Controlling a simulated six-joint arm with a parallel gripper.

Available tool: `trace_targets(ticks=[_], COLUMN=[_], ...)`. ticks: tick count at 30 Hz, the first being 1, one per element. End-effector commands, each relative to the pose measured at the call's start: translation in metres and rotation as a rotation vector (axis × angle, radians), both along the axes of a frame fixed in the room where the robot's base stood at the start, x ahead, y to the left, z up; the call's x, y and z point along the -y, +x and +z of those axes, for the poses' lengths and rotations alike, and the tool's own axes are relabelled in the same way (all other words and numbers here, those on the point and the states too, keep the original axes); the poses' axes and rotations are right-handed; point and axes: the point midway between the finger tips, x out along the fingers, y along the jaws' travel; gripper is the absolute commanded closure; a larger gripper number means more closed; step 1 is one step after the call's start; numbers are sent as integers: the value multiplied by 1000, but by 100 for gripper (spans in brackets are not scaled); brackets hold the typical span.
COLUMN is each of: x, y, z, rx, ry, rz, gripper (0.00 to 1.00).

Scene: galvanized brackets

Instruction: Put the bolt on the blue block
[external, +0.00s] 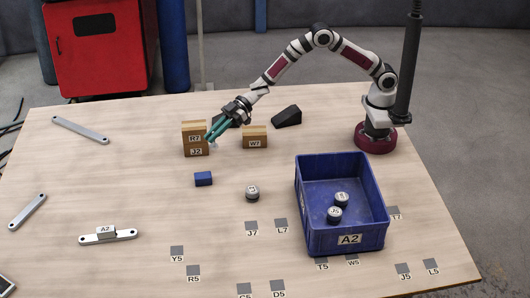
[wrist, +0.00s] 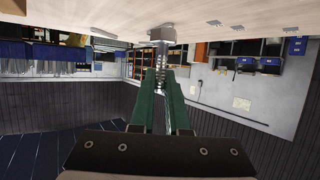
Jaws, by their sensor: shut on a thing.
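My gripper (external: 212,135) has green fingers and is in the air above the table, in front of the cardboard boxes. In the external view the bolt is tiny at the fingertips and hard to make out. The blue block (external: 203,179) lies on the table below and nearer the camera than my gripper, with nothing on it. The block cannot be made out in the wrist view.
Cardboard boxes (external: 195,149) (external: 255,143) and a black wedge (external: 287,117) stand behind. A blue bin (external: 349,240) labelled A2 holds two round pieces; another round piece (external: 252,194) lies on the table. Metal brackets (external: 108,236) lie at left. The table around the block is clear.

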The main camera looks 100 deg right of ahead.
Motion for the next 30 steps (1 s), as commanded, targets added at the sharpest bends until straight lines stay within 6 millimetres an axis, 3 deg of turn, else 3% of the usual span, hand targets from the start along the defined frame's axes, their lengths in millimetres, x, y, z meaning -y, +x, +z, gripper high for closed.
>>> trace_targets(ticks=[4,6,8,11,15,20,30], x=[57,76,82,67,23,-13,-23], y=[9,10,11,17,31,43,46], z=[14,17,17,5,-23,-45,-91], rx=[-2,-5,-7,-12,-11,-9,-9], ry=[2,2,2,2,1,0,1], rz=[-155,-206,-230,-241,-239,-240,-242], gripper=[100,100,100,100,100,100,100])
